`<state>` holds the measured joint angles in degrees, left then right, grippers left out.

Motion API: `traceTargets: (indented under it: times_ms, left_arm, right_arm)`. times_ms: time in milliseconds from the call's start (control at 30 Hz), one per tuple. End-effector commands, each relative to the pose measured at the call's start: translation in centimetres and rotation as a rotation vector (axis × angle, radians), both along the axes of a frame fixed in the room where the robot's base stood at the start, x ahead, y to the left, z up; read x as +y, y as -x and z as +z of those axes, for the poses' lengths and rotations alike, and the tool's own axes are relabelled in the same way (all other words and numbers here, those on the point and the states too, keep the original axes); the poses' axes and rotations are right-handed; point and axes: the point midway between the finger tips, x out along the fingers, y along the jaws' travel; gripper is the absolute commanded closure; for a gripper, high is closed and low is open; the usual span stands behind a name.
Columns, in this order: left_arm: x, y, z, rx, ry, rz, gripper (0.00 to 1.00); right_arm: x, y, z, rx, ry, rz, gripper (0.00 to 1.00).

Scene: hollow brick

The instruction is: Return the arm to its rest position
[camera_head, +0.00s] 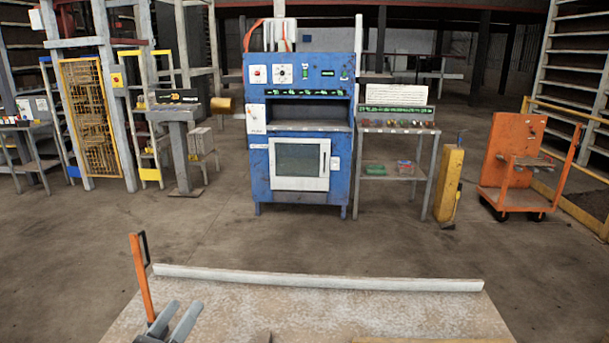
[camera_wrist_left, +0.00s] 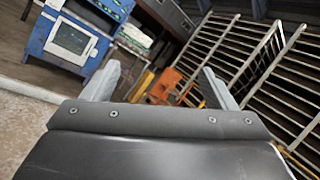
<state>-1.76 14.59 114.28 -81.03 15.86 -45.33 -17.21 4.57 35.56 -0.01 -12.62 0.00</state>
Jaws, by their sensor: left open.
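My left gripper (camera_head: 174,321) is low at the left of the head view, over the left part of a pale worn work surface (camera_head: 300,308). Its two grey fingers are apart, with nothing between them. In the left wrist view the same gripper (camera_wrist_left: 158,82) shows its fingers spread wide and empty, tilted toward the blue machine and the racks. My right gripper is in neither view.
An orange upright handle (camera_head: 141,280) stands beside my left gripper. A pale raised strip (camera_head: 320,279) runs along the surface's far edge. Beyond open floor stand a blue machine (camera_head: 260,175), a yellow post (camera_head: 448,184) and an orange cart (camera_head: 515,198).

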Motion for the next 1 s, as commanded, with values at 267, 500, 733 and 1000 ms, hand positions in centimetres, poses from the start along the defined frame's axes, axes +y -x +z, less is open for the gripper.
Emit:
traceTargets:
  times_ms: [267, 500, 733, 1000]
  left_arm:
    - [8.7, 4.0, -1.2, 0.135, 0.753, 0.262, 0.20]
    - [13.8, 9.4, -7.6, 0.307, 1.370, 0.523, 0.20]
    - [13.7, 16.8, -15.2, 0.517, 1.884, 0.837, 0.20]
    - [9.8, 25.2, -20.2, 0.746, 2.231, 1.192, 0.20]
  right_arm:
    - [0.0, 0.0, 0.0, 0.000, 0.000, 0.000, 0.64]
    - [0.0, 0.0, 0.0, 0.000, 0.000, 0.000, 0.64]
    - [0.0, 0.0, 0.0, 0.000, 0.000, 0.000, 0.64]
    - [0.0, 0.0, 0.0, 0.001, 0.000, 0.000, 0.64]
